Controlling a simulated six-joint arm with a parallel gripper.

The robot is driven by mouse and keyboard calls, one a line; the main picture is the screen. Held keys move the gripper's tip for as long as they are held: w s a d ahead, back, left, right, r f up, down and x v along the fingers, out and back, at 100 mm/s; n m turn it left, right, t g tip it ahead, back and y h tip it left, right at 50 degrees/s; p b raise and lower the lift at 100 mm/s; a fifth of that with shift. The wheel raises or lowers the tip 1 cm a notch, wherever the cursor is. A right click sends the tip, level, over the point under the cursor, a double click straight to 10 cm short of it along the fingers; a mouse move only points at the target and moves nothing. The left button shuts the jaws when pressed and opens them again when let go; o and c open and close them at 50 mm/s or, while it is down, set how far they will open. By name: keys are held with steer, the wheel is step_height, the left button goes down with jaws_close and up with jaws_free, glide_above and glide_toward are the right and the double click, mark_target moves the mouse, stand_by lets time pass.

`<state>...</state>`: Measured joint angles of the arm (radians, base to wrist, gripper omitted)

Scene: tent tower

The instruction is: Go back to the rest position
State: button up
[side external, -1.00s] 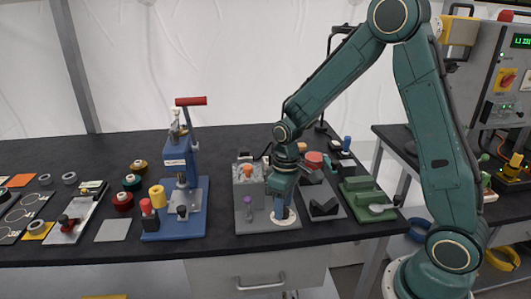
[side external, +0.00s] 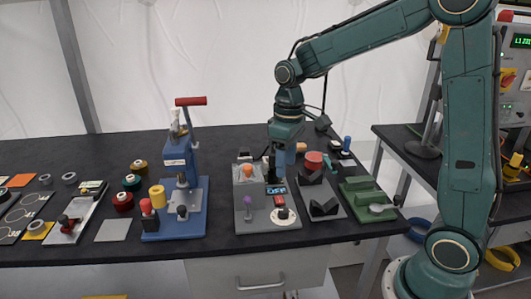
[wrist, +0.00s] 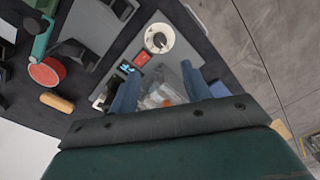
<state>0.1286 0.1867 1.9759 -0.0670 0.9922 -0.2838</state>
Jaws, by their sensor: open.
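My gripper (side external: 281,170) hangs pointing down above the back part of a grey instrument plate (side external: 250,219). In the wrist view its two blue fingers (wrist: 160,88) are spread with nothing held between them.
A blue press (side external: 178,190) with a red handle stands to the left. To the right are a grey plate with dark V-blocks (side external: 323,207), a red cylinder (side external: 314,160) and a green fixture (side external: 367,196). Spools and trays lie at the far left.

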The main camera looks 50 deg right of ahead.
steer(key=shift+r, duration=0.15)
steer(key=s+a+r+m+t, duration=0.1)
steer(key=s+r, duration=0.3)
steer(key=s, duration=0.5)
steer(key=s+a+r+m+t, duration=0.1)
steer(key=s+a+r+t, duration=0.1)
steer(key=s, duration=0.8)
steer(key=r+t, duration=0.1)
steer(key=t, duration=0.1)
steer(key=shift+a+r+t, duration=0.3)
steer(key=shift+r, duration=0.05)
